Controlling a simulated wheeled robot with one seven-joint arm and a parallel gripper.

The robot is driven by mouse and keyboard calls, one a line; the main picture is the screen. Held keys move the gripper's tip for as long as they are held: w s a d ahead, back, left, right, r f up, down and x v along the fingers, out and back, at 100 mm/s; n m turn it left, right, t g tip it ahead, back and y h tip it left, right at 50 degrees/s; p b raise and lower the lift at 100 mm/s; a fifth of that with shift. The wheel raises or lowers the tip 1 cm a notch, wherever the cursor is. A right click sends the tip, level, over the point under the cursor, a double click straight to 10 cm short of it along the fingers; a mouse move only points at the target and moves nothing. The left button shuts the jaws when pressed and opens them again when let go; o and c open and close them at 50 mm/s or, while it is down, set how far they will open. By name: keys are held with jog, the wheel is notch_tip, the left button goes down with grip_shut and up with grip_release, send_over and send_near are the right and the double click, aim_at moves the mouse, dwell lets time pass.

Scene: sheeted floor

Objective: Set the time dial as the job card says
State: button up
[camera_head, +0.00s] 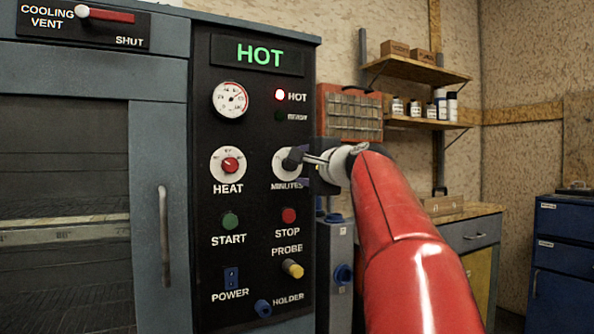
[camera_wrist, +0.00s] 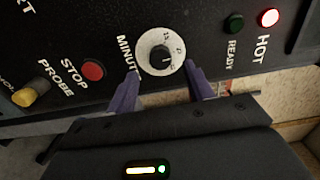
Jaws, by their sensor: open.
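The time dial (camera_head: 281,167), labelled MINUTES, is a white disc with a dark knob on the black control panel. My gripper (camera_head: 303,170) is in front of it and partly covers it in the head view. In the wrist view the dial (camera_wrist: 148,43) shows whole, with small marks along its rim. The marks and the knob's setting are too small to read surely. My gripper (camera_wrist: 163,74) is open, with one purple finger at each lower side of the dial. I cannot tell whether the fingers touch the knob. I can make out no job card.
A HEAT dial (camera_head: 229,165) is to the left. START (camera_head: 230,221) and STOP (camera_head: 288,215) buttons and a yellow PROBE knob (camera_head: 292,268) are below. The display (camera_head: 260,54) reads HOT, and the red HOT lamp (camera_head: 280,95) is lit. The oven door handle (camera_head: 164,235) stands out at left.

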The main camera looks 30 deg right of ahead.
jog(key=shift+s+d, duration=0.1)
jog(key=shift+s, duration=1.6)
jog(key=s+a+f+n+g+y+p, duration=0.1)
jog(key=s+a+f+n+g, duration=0.3)
jog(key=a+f, duration=0.4)
jog(key=s+a+f+n+g+y+p, duration=0.15)
jog(key=s+a+f+n, duration=0.35)
jog(key=f, duration=0.6)
jog(key=s+a+f+n+g+h, duration=0.1)
jog(key=s+a+f+n+g, duration=0.1)
jog(key=s+f, duration=0.7)
jog(key=s+a+f+n+g+h, duration=0.2)
jog(key=s+f+n+g, duration=0.3)
jog(key=s+f, duration=0.4)
notch_tip(320, 180, down, 4)
jog(key=shift+s+a+f+n, duration=0.1)
jog(key=shift+s+a+n, duration=0.05)
jog(key=shift+a+n, duration=0.6)
jog(key=shift+d, duration=0.1)
